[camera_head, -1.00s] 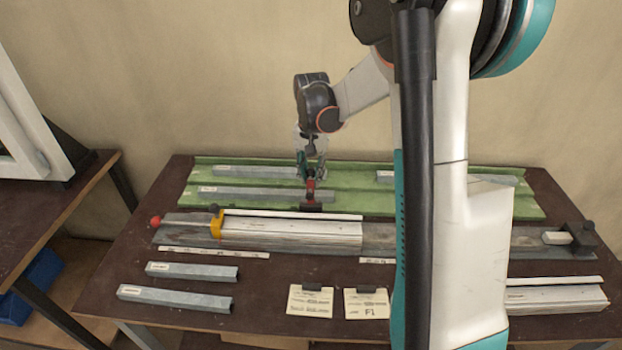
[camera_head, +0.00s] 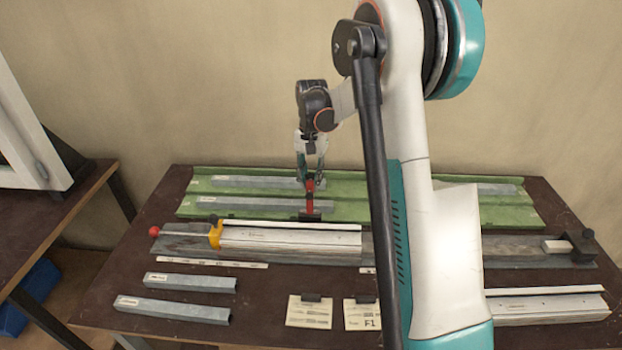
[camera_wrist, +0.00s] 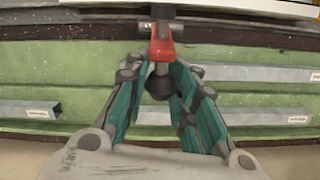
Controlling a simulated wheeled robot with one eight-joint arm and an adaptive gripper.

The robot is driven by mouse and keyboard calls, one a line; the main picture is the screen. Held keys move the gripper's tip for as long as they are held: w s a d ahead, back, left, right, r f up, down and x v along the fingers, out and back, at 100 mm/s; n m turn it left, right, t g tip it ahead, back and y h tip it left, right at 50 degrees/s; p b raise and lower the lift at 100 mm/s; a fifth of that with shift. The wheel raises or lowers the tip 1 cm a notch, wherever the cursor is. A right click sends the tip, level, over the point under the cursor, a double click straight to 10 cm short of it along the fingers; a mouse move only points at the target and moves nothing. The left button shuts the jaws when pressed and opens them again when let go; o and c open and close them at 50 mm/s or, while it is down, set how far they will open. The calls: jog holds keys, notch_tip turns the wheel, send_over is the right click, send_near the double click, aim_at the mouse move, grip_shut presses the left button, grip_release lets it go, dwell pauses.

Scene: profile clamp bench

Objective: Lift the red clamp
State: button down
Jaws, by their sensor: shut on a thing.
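The red clamp (camera_head: 310,197) is upright between the fingers of my gripper (camera_head: 311,172), in front of the green tray. Its dark foot (camera_head: 309,216) shows at the tray's front edge; I cannot tell whether it touches anything. In the wrist view the red clamp (camera_wrist: 162,46) is at the top centre, with a grey bar across its far end and a dark round knob (camera_wrist: 159,87) between the teal fingers. My gripper (camera_wrist: 160,75) is shut on the clamp near this knob.
The green tray (camera_head: 500,213) holds several grey profiles (camera_head: 265,204). In front of it lies a long rail with a white profile (camera_head: 290,240), a yellow clamp (camera_head: 215,234) and a red ball (camera_head: 154,231). Two labelled cards (camera_head: 308,312) and loose profiles (camera_head: 190,283) lie nearer.

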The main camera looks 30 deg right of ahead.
jog(key=shift+w, duration=0.15)
jog(key=c, duration=1.3)
grip_release()
jog(key=shift+w, duration=0.1)
jog(key=shift+c, duration=0.2)
notch_tip(320, 180, up, 12)
jog(key=w+d, duration=0.1)
